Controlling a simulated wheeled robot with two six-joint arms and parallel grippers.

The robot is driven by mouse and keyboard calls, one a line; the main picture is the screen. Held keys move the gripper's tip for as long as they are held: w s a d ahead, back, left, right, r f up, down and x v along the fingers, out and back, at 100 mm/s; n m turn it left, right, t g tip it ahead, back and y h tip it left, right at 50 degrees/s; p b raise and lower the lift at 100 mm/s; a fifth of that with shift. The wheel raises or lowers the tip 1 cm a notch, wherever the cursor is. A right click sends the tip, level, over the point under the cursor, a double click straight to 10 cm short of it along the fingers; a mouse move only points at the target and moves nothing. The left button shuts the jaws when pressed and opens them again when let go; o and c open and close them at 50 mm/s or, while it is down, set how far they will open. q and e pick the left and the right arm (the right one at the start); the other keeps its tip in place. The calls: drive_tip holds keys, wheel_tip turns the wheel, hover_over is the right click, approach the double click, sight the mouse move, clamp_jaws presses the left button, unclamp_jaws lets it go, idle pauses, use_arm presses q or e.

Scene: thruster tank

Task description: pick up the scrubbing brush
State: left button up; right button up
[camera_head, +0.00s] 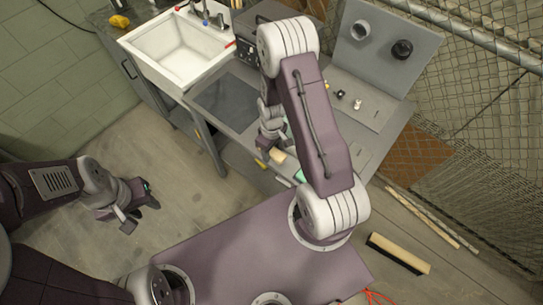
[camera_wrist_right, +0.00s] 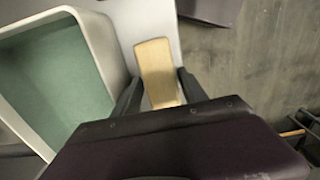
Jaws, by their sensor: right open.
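The scrubbing brush, a small block with a pale wooden back (camera_head: 278,156), lies near the front edge of the grey workbench. In the right wrist view its wooden back (camera_wrist_right: 157,70) points away from me between my two dark fingers. My right gripper (camera_wrist_right: 160,90) is open, with one finger on each side of the brush. Its palm hides the brush's near end, and contact cannot be told. In the head view the right gripper (camera_head: 269,146) is partly hidden by my arm. My left gripper (camera_head: 141,214) is open and empty above the floor at left.
A pale tray with a green inside (camera_wrist_right: 105,50) stands left of the brush in the wrist view. A white sink (camera_head: 180,55) is at the workbench's (camera_head: 245,118) left end. A grey panel with round fittings (camera_head: 375,62) stands behind. A long broom head (camera_head: 398,254) lies on the floor.

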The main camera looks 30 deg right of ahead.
sight(274, 152)
drive_tip(key=shift+r, duration=0.15)
drive_tip(key=shift+c, duration=1.2)
drive_tip(key=shift+s+r, duration=0.1)
clamp_jaws()
drive_tip(key=shift+r, duration=0.3)
drive_tip(key=r, duration=0.2)
drive_tip(key=s+r, duration=0.1)
drive_tip(key=r, duration=0.1)
drive_tip(key=shift+d+b, duration=0.2)
drive_tip(key=shift+b, duration=0.15)
drive_tip(key=s+d+r, duration=0.3)
drive_tip(key=s+r, duration=0.3)
drive_tip(key=s, duration=0.4)
drive_tip(key=shift+d+r+b, duration=0.15)
drive_tip(key=shift+d+b, duration=0.15)
drive_tip(key=shift+d, duration=0.1)
drive_tip(key=shift+w, duration=0.1)
